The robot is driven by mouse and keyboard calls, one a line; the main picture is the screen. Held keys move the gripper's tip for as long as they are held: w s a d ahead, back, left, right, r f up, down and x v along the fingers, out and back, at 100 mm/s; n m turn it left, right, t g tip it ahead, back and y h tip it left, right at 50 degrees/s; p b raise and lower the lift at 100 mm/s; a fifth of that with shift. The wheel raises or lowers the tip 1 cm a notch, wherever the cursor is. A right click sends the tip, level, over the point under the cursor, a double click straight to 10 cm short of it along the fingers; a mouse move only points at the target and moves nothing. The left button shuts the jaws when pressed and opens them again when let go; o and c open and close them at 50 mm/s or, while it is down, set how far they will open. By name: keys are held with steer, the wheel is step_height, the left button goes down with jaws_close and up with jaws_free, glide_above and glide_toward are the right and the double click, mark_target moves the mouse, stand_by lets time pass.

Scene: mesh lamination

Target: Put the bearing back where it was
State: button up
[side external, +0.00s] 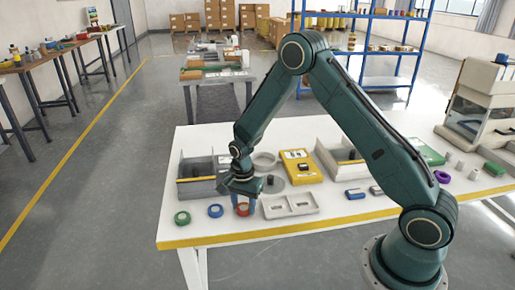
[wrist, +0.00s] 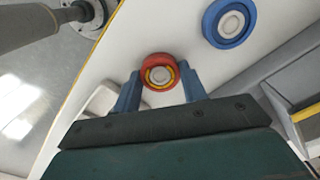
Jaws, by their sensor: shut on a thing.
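A red bearing (side external: 243,210) with a yellow inner ring and pale centre is between the fingers of my gripper (side external: 243,203), near the front edge of the white table (side external: 226,230). The wrist view shows the red bearing (wrist: 160,60) between the two blue fingers (wrist: 160,84), which are shut on it. I cannot tell whether it touches the table. A blue bearing (side external: 215,211) lies left of it and also shows in the wrist view (wrist: 207,22). A green bearing (side external: 182,219) lies further left. A purple ring (side external: 442,177) lies at the far right.
A pale two-compartment tray (side external: 290,206) stands just right of my gripper. A grey open box (side external: 197,187) stands behind the blue bearing. A round dish (side external: 264,160) and a yellow device (side external: 302,168) stand behind. A blue block (side external: 355,194) lies right of the tray.

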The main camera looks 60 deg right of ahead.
mark_target(243, 207)
steer(key=shift+f, duration=0.1)
steer(key=o, duration=1)
step_height(243, 207, up, 12)
stand_by(0.4)
steer(key=shift+r, duration=0.2)
